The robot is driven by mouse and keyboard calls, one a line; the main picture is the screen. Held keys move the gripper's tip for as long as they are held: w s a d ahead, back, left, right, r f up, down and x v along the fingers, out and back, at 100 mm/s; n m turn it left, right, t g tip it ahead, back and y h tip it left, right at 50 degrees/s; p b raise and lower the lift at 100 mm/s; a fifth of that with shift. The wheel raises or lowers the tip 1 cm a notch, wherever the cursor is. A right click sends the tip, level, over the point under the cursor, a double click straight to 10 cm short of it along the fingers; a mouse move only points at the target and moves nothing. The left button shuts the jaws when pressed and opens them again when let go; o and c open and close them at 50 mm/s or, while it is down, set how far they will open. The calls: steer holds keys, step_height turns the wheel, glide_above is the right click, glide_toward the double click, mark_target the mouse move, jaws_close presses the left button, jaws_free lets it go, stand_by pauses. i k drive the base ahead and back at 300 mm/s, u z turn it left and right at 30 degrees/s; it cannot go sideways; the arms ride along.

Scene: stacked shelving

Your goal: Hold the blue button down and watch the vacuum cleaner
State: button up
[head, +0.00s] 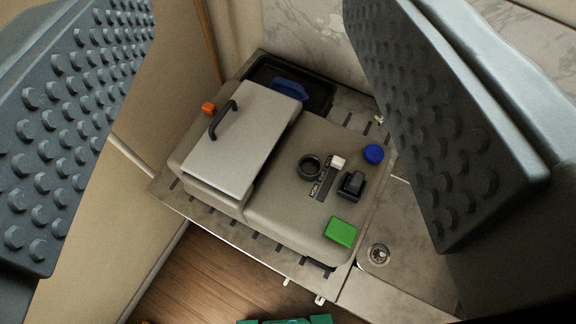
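A round blue button (373,153) sits on the right part of a beige-grey appliance top (275,205), close to its right edge. My gripper (250,130) is open, its two studded grey pads wide apart at the left and right of the picture. Nothing is between the pads close up. The blue button shows just left of the right pad and looks farther away, with no contact visible. I cannot make out a vacuum cleaner in this view.
A grey lid (240,140) has a raised black handle (222,119). A blue object (289,89) lies in a black tray. Walls stand behind and left.

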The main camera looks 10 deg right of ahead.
mark_target(374, 154)
steer(key=z, duration=2)
steer(key=k, duration=0.85)
steer(key=u, duration=1.3)
steer(key=i, duration=1)
